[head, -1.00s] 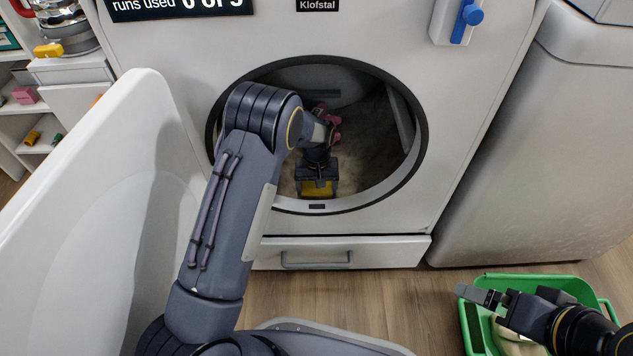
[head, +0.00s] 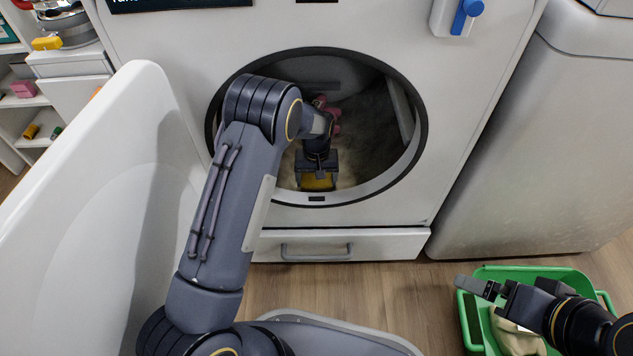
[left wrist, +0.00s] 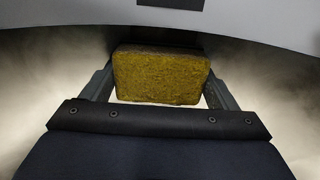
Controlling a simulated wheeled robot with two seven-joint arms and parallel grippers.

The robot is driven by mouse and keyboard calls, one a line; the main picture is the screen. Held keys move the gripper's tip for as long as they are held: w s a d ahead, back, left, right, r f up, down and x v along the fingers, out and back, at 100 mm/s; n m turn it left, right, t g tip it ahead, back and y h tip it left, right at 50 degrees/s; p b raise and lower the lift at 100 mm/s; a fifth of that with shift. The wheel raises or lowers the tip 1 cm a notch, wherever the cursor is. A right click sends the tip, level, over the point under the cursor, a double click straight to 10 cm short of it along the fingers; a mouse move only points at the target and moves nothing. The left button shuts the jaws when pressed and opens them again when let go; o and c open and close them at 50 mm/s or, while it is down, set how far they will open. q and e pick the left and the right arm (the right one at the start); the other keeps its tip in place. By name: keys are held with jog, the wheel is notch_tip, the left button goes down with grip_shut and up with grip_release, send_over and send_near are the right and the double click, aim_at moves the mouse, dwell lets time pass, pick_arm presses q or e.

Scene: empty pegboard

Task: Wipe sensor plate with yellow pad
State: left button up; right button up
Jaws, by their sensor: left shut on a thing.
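My left gripper (head: 318,178) reaches through the round opening of the white machine (head: 345,222) and is shut on the yellow pad (head: 318,184), just inside the lower rim. In the left wrist view the pad (left wrist: 161,76) sits between the two fingers, its face mottled with dark grime. A small dark plate (head: 316,198) is on the lower rim just in front of the pad; a dark rectangle also shows at the top of the left wrist view (left wrist: 171,3). I cannot tell whether it is the sensor plate. My right gripper (head: 478,287) is over a green basket; its jaw gap is unclear.
Dusty grey lint lies inside the drum.

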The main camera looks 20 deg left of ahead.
pick_arm(q)
jog(key=shift+w+a, duration=0.2)
jog(key=shift+w, duration=0.45)
jog(key=shift+w+a, duration=0.25)
jog(key=shift+w, duration=0.45)
jog(key=shift+w+a, duration=0.2)
jog(key=shift+w, duration=0.45)
jog(key=shift+s, duration=0.1)
jog(key=shift+s+d+f+p, duration=0.1)
jog(key=shift+s+d+p, duration=0.15)
jog(key=shift+s, duration=0.65)
jog(key=shift+s+d+r+p, duration=0.1)
jog(key=shift+s+d, duration=0.2)
jog(key=shift+s, duration=0.65)
jog(key=shift+s+d+f+p, duration=0.1)
jog(key=shift+s+d+p, duration=0.15)
jog(key=shift+s, duration=0.65)
jog(key=shift+w, duration=0.15)
jog(key=shift+w+a+b, duration=0.15)
jog(key=shift+w+a, duration=0.1)
jog(key=shift+w, duration=0.65)
jog(key=shift+w+a+b, duration=0.2)
jog(key=shift+w+a, duration=0.05)
jog(key=shift+w, duration=0.65)
jog(key=shift+w+a+b, duration=0.15)
jog(key=shift+w+a, duration=0.1)
jog(key=shift+w, duration=0.65)
jog(key=shift+s, duration=0.15)
